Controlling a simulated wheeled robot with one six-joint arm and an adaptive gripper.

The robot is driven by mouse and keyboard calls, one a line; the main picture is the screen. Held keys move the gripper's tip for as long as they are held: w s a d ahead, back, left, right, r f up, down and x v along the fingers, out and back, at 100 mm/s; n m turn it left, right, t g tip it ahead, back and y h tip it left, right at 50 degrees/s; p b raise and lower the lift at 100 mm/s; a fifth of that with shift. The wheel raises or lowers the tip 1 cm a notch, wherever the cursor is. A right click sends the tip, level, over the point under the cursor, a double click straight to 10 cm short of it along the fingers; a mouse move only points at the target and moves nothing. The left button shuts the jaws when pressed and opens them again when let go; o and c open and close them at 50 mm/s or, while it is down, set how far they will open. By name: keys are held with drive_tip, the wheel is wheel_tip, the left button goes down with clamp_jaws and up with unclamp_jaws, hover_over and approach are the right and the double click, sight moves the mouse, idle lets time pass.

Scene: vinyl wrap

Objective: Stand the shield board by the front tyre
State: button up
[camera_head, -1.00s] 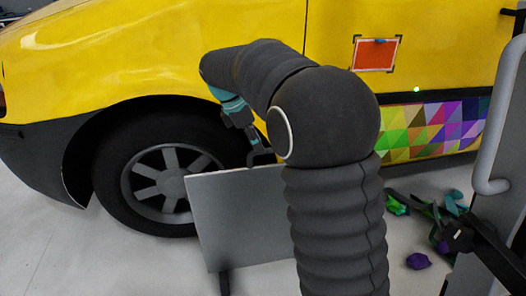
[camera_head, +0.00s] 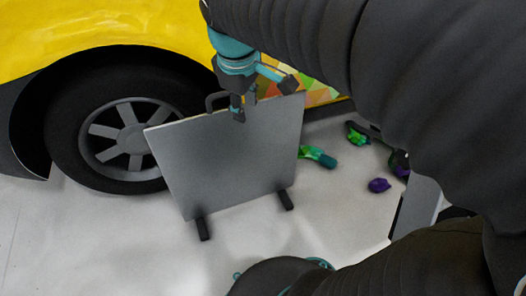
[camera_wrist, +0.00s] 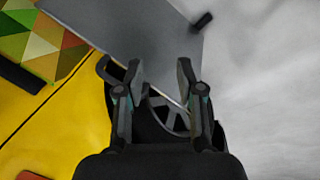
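The grey shield board (camera_head: 228,160) stands nearly upright just right of the front tyre (camera_head: 70,132), overlapping its right edge in the head view. Its two dark feet appear to be on the floor. A dark loop handle (camera_head: 210,100) sticks up from its top edge. My gripper (camera_head: 240,112) is at the top edge, right of the visible part of the handle. In the wrist view my gripper (camera_wrist: 159,75) has its fingers spread apart, with the board (camera_wrist: 125,35) edge running under them. Part of the handle (camera_wrist: 103,68) shows left of the left finger; the rest is hidden.
The yellow car (camera_head: 100,25) is close behind the board, with a patterned panel (camera_head: 318,92) on its side. Bare floor (camera_head: 110,240) is open at the front left.

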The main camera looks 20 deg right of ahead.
drive_tip(key=s+f+m+t, duration=0.1)
drive_tip(key=s+f+m, duration=0.2)
drive_tip(key=s, duration=0.3)
drive_tip(key=s+f+m+t+y, duration=0.1)
drive_tip(key=s+f+m, duration=0.2)
drive_tip(key=s+m, duration=0.2)
drive_tip(key=shift+s+d+t, duration=0.2)
drive_tip(key=shift+s+t, duration=0.2)
drive_tip(key=shift+s, duration=0.3)
